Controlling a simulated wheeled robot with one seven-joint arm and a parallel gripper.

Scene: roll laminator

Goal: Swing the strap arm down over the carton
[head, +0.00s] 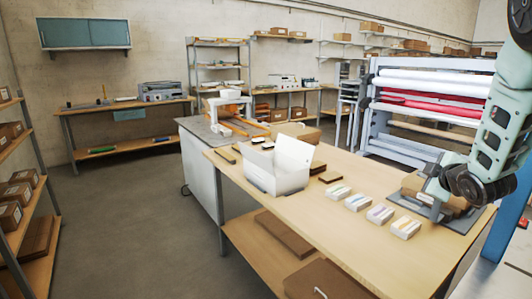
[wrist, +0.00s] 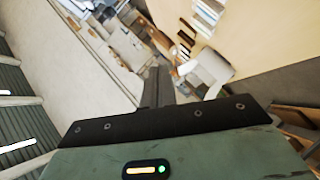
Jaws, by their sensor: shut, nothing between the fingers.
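A brown carton (head: 455,203) lies on a grey plate at the right end of the wooden bench, partly hidden behind my arm. Grey metal parts stand close around the carton, but I cannot tell which of them is the strap arm. My arm comes down from the upper right in the head view, with its dark joint in front of the carton; its fingers are not clear there. In the wrist view my gripper (wrist: 156,85) is shut and empty, its dark fingers pointing out toward the room. Neither the carton nor the strap arm can be made out in the wrist view.
An open white box (head: 275,178) stands on the wooden bench (head: 325,208). Several small white packs (head: 380,214) lie in a row between it and the carton. The roll laminator (head: 425,105) stands behind the bench. Grey floor (head: 130,210) is free at the left.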

